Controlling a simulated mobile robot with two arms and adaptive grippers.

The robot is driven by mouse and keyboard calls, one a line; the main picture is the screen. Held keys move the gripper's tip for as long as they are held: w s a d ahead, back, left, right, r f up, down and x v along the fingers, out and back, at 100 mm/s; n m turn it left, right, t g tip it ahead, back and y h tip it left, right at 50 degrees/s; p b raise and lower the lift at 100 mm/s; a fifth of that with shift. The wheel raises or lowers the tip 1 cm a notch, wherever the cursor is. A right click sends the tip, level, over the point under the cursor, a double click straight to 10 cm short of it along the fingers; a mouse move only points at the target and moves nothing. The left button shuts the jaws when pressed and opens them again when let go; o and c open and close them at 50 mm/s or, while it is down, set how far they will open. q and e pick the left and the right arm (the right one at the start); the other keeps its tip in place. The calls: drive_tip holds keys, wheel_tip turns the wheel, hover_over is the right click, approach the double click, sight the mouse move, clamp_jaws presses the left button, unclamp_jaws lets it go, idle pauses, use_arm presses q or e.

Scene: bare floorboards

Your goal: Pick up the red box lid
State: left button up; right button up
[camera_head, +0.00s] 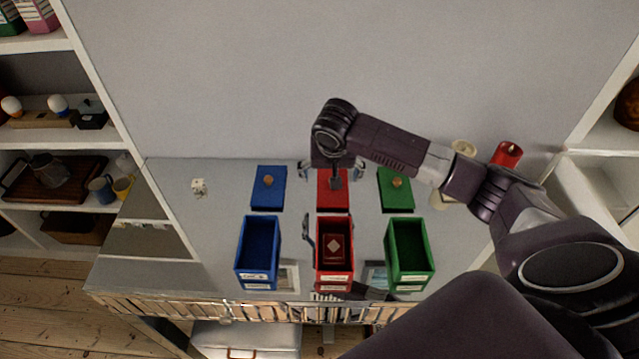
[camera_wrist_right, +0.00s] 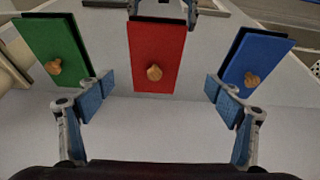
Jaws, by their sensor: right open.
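The red lid (camera_head: 327,199) lies flat on the grey table behind the red box (camera_head: 334,280), between the blue and green lids. In the right wrist view, the red lid (camera_wrist_right: 155,75) shows a round wooden knob and sits centrally ahead of the fingers. My right gripper (camera_head: 333,168) is open and empty above the far part of the red lid, partly covering it in the head view. Its fingers (camera_wrist_right: 162,92) are spread wide either side. Grey finger parts beside the red box appear to be my left gripper (camera_head: 309,232), mostly hidden.
The blue lid (camera_head: 268,197) and green lid (camera_head: 396,199) flank the red one, behind the blue box (camera_head: 257,280) and green box (camera_head: 411,282). A white die (camera_head: 198,186) is at left.

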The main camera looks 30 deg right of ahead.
sight(333, 192)
drive_tip(key=shift+w+d+f, duration=0.15)
drive_tip(key=shift+w+d, duration=0.1)
drive_tip(key=shift+w, duration=0.1)
drive_tip(key=shift+s+d, duration=0.1)
drive_tip(key=shift+s, duration=0.05)
drive_tip(key=x, duration=0.2)
drive_tip(key=p, duration=0.1)
drive_tip(key=shift+s+d+f, duration=0.1)
drive_tip(key=shift+d+f, duration=0.15)
drive_tip(key=shift+f, duration=0.2)
drive_tip(key=x, duration=0.3)
drive_tip(key=shift+d+f, duration=0.1)
drive_tip(key=shift+f, duration=0.25)
drive_tip(key=c, duration=1.2)
use_arm(q)
drive_tip(key=shift+s+a+r, duration=0.1)
drive_tip(key=shift+s+r, duration=0.1)
drive_tip(key=shift+s, duration=0.3)
drive_tip(key=shift+s+a+r, duration=0.1)
drive_tip(key=shift+s+r, duration=0.1)
drive_tip(key=shift+s, duration=0.3)
drive_tip(key=shift+w, duration=0.1)
